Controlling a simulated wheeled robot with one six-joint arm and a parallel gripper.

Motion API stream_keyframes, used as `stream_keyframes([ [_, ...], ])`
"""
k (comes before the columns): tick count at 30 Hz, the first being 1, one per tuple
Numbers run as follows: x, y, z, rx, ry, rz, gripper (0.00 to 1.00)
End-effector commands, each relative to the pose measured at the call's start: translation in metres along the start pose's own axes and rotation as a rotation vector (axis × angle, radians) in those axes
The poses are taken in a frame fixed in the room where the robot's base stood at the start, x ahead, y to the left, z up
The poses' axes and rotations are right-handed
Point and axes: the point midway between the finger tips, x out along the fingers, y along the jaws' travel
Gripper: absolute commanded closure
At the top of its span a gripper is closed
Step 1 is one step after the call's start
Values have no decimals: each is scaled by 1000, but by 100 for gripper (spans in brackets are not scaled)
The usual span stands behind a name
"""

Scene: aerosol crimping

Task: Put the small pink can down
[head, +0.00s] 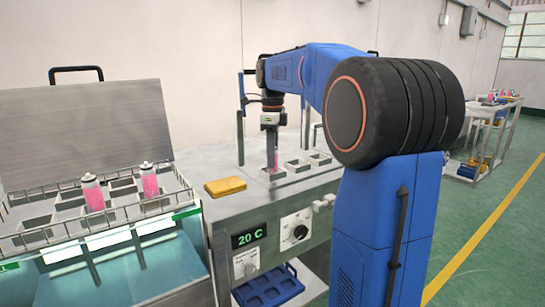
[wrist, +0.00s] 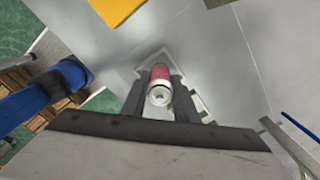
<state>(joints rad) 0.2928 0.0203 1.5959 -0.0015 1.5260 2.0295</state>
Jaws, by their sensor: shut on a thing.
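The small pink can (wrist: 160,76) is upright between the two fingers of my gripper (wrist: 160,92) in the wrist view, its pale top facing the camera. In the head view the gripper (head: 271,158) points straight down over the steel bench, and a bit of the pink can (head: 276,160) shows at its fingers. The can is at a square-rimmed opening (wrist: 196,101) in the bench top. The gripper is shut on the can. The fingers hide the can's lower part, so I cannot tell whether its base touches anything.
More square openings (head: 319,158) lie right of the gripper. A yellow sponge-like block (head: 225,187) lies to the left. A wire rack (head: 122,214) with two pink cans (head: 150,181) stands at far left beside an open lid (head: 85,135). A blue tray (head: 268,287) is on the shelf below.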

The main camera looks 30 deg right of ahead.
Motion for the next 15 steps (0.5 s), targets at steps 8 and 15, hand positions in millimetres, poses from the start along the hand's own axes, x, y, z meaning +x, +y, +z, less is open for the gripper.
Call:
stream_keyframes([
  [8, 1, 0, 0, 0, 0, 0, 55],
  [15, 0, 0, 0, 0, 0, 0, 55],
])
